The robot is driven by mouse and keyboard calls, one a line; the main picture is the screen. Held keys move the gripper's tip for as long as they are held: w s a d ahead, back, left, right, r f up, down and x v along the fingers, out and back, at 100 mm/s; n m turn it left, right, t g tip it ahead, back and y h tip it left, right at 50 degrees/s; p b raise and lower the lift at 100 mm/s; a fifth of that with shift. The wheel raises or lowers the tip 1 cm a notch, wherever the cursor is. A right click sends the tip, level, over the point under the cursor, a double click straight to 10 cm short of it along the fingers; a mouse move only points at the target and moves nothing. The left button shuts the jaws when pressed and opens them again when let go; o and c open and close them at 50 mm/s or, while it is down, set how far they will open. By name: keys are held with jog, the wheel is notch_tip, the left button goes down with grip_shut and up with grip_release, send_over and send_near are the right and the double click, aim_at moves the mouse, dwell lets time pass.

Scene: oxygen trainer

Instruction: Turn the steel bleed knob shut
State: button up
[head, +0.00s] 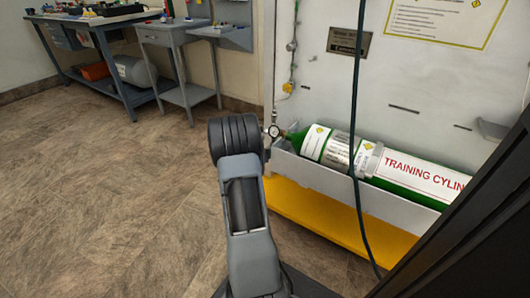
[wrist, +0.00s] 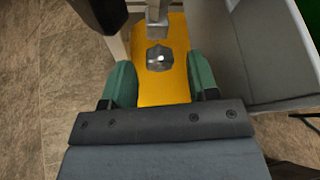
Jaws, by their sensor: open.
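The steel bleed knob (wrist: 160,58) shows in the wrist view as a small, faceted, shiny piece. It is just ahead of and between the fingertips of my gripper (wrist: 161,72). The green-padded fingers are open, one on each side, and I see a gap between each finger and the knob. A steel fitting (wrist: 158,22) stands just beyond the knob. In the head view my arm hides the gripper and the knob. The pressure gauge (head: 275,131) shows just right of my arm, at the neck of the green and white training cylinder (head: 335,148).
The cylinder lies in a grey trough (head: 310,172) above a yellow base (head: 300,207). A dark hose (head: 354,110) hangs in front of it. A workbench (head: 105,22) and a small grey table (head: 165,38) stand at the back left. The floor to the left is clear.

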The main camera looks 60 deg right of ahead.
jog(key=p+v, duration=0.4)
jog(key=v, duration=0.9)
jog(key=shift+a, duration=0.3)
jog(key=shift+w+r, duration=0.1)
jog(key=shift+r, duration=0.05)
